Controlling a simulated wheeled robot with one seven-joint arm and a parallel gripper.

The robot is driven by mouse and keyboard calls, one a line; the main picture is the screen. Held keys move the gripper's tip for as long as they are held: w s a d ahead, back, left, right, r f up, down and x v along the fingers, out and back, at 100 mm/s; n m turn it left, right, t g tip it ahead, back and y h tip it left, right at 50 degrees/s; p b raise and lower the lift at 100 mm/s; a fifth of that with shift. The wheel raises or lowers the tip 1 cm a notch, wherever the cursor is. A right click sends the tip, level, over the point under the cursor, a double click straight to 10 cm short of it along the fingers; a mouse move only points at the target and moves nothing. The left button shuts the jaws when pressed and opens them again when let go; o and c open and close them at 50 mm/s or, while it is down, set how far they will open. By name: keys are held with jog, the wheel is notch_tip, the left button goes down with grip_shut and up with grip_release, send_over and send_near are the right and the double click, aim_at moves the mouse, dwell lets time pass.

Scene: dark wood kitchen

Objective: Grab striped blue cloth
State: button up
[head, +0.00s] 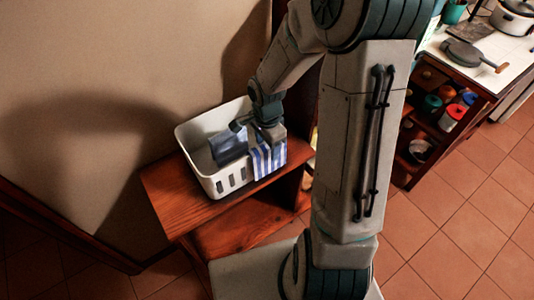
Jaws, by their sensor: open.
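The striped blue and white cloth (264,160) hangs over the front right rim of a white plastic basket (206,159). A second, darker blue cloth (229,147) lies in the basket to its left. My gripper (257,129) is open and points down at the right end of the basket, right at the top of the striped cloth. The gripper hides the upper part of that cloth. I cannot tell whether the fingers touch it or straddle it.
The basket stands on a low brown wooden shelf unit (170,194) against a beige wall (110,60). At the right, a counter (480,44) holds a pan (467,55) and a pot (513,17), with several jars on shelves below. Tiled floor (450,220) is open at lower right.

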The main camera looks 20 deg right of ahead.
grip_shut()
jog(key=shift+r, duration=0.1)
